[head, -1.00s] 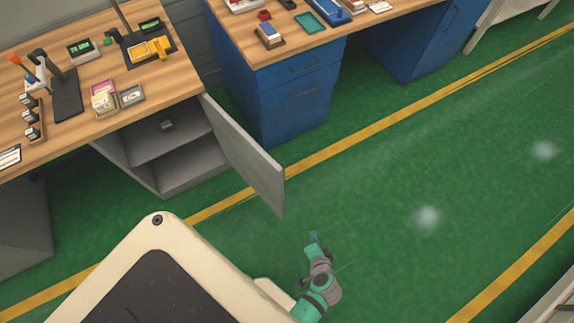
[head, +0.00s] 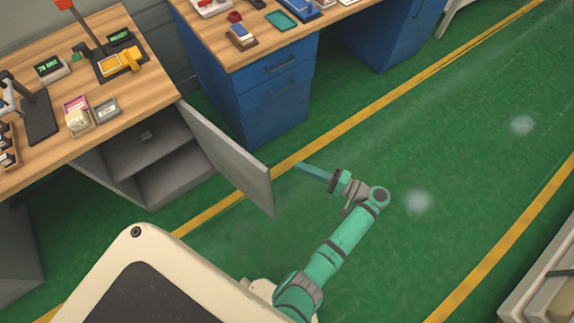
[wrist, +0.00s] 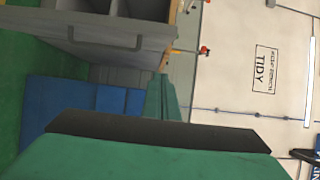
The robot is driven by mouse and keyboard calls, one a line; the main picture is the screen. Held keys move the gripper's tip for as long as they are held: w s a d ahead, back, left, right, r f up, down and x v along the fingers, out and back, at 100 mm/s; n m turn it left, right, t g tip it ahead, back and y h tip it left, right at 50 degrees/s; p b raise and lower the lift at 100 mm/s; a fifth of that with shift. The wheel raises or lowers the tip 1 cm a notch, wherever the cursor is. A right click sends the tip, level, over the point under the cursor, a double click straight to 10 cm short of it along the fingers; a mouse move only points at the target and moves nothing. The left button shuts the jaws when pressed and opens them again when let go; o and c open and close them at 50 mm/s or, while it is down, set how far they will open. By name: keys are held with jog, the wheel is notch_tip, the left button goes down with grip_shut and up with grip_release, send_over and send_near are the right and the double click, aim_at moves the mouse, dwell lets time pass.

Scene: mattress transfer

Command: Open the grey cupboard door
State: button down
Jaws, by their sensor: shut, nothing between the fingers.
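The grey cupboard door (head: 232,158) stands open in the head view, swung out from the cupboard under the wooden bench. The cupboard's shelves (head: 165,175) show to its left. In the wrist view the door's face (wrist: 85,40) with a bar handle (wrist: 112,41) is at the upper left. My gripper (head: 303,167) is shut and empty, just right of the door's free edge in the head view, with a small gap in the picture. The gripper (wrist: 160,98) also shows large in the wrist view. Whether it touches the door on its hidden side cannot be told.
A blue drawer cabinet (head: 275,100) stands behind the door under a second bench. The wooden bench top (head: 110,85) carries several small items. Green floor (head: 440,165) to the right is free. A pale rack (head: 560,290) is at the lower right.

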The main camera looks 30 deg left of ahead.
jog(key=s+a, duration=0.5)
jog(key=a, duration=0.5)
jog(key=shift+s, duration=0.15)
